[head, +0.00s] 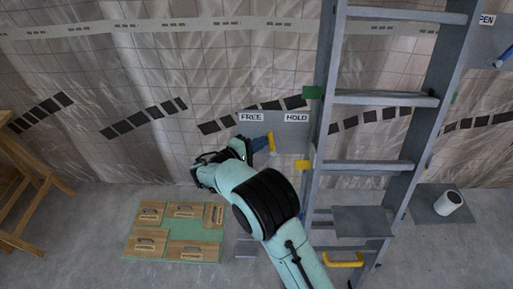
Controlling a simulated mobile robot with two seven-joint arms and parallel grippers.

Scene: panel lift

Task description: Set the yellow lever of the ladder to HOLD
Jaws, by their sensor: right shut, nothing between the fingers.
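The yellow lever (272,142) stands nearly upright on a grey plate (290,137) at the left side of the ladder (325,110). The plate carries a FREE label (251,117) on the left and a HOLD label (297,118) on the right. The lever's upper end lies between the two labels and leans slightly left. My right gripper (261,144) is shut and empty, close against the lever's left side. I cannot tell whether it touches the lever. My left gripper is out of view.
A green board with several wooden panels (186,212) lies on the floor at left. A wooden trestle (22,185) stands at the far left. A white cylinder (449,203) is on a grey plate right of the ladder. A yellow handle (343,260) is low on the ladder.

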